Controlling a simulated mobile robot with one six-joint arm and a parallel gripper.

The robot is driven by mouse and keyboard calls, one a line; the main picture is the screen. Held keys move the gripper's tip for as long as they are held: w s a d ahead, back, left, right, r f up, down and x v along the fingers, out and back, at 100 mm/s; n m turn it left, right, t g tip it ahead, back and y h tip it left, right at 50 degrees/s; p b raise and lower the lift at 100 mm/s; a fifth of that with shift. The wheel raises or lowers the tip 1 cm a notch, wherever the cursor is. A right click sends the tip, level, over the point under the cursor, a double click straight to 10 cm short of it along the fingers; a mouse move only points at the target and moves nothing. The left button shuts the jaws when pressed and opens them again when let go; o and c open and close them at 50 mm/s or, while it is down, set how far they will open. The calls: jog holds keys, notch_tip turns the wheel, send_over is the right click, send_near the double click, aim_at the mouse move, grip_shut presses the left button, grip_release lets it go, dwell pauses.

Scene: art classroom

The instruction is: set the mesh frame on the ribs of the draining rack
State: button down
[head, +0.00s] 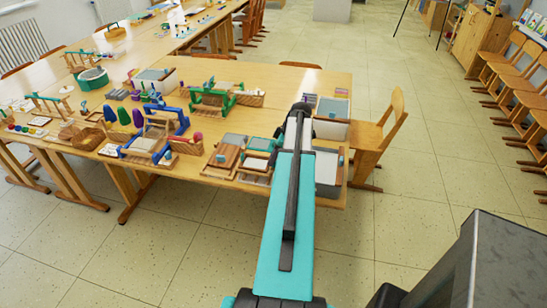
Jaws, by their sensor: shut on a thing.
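My arm reaches forward over the near right end of the long table, and my gripper (285,132) is at its far end, low over the crowded table corner. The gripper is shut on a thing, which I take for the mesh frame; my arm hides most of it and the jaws. Flat framed panels lie just left of the arm, one grey in a wooden frame (233,141) and one with a teal edge (262,144). A pale tub with a grey inside (326,168) stands right of the arm. I cannot tell which piece is the draining rack.
Blue (168,118) and green (212,98) wooden devices stand left of the gripper, with small baskets and cones. Another pale bin (332,107) stands behind at the right. A wooden chair (376,140) stands close to the table's right end. The floor (425,190) at right is clear.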

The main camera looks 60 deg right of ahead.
jog(key=shift+f+b, duration=1.45)
jog(key=shift+b, duration=0.1)
dwell(3.2)
dwell(0.4)
jog(key=c, duration=1.5)
grip_release()
jog(key=shift+o, duration=0.2)
jog(key=b+v, duration=0.3)
jog(key=v, duration=1)
jog(key=shift+s+r, duration=0.15)
jog(key=shift+r, duration=0.2)
